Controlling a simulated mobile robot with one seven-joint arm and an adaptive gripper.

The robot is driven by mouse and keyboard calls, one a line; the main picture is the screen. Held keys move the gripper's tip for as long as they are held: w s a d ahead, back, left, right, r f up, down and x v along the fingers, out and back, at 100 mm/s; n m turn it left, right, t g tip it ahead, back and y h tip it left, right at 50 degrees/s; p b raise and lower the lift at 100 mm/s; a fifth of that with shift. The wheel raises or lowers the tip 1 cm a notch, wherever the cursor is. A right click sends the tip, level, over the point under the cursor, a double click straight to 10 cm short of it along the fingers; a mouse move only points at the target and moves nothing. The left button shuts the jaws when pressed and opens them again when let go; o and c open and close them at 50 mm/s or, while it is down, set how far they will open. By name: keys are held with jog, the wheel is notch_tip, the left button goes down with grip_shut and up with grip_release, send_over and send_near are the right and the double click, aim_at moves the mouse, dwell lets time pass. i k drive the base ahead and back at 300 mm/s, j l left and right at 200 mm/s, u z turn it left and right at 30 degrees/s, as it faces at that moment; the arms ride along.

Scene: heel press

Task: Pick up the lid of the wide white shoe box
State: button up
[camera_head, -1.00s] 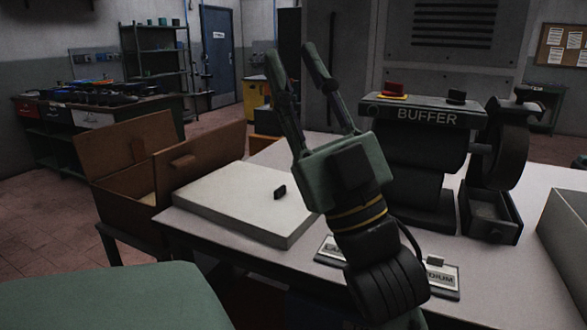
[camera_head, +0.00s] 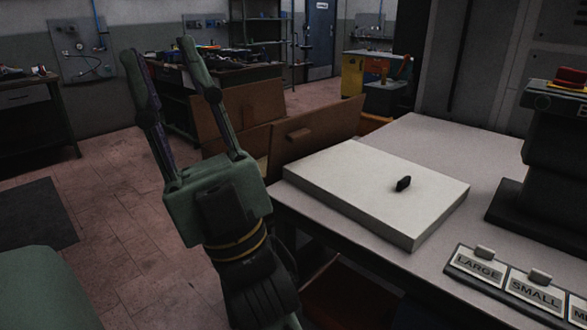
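The wide white shoe box (camera_head: 350,208) lies on the near left corner of the grey table. Its top is a flat white lid (camera_head: 350,172) with a small dark knob (camera_head: 403,184) right of the middle. The lid looks seated on the box; I cannot make out a seam. My gripper (camera_head: 156,58) is raised to the left of the box, in front of the brown box, with its fingers pointing up. The two fingers are spread and nothing is between them.
A brown open box (camera_head: 318,134) stands just left of and behind the white box. The black buffer machine (camera_head: 545,150) is on the right of the table (camera_head: 430,135). Plates labelled LARGE (camera_head: 476,268) and SMALL (camera_head: 534,296) lie at the front edge. Open floor is at the left.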

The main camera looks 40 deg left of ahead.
aim_at(402, 202)
jog(key=i+l+u, duration=0.15)
jog(key=u, duration=0.3)
jog(key=i+l+u, duration=0.2)
jog(key=u, duration=0.3)
jog(key=i+l, duration=0.15)
jog(key=l, duration=0.2)
jog(key=i+l, duration=0.2)
jog(key=l, duration=0.15)
jog(key=k+u, duration=0.15)
jog(key=u, duration=0.15)
